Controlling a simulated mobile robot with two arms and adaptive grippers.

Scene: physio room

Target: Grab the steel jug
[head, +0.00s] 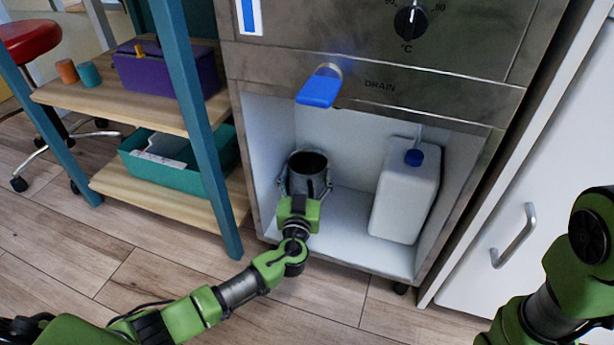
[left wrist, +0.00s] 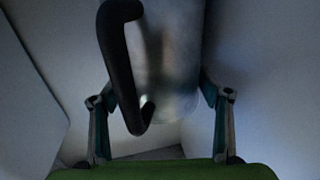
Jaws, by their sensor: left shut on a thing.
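The steel jug (head: 307,163) stands in the left part of the open white compartment under the steel machine, its dark round mouth facing up. My left gripper (head: 307,184) reaches into the compartment from the front and is shut on the jug, a finger on each side of its body. In the left wrist view the jug's grey metal body (left wrist: 178,75) and its black handle (left wrist: 119,60) fill the space between the fingers, with the handle towards the camera. The jug's base is partly hidden by my gripper in the head view. My right gripper is out of view; only part of that arm shows.
A white canister (head: 404,200) with a blue cap stands right of the jug. A blue drain lever (head: 319,90) juts out above the opening. A wooden shelf unit (head: 150,199) with a purple box (head: 165,82) and teal bin (head: 170,173) stands left. A white cabinet is right.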

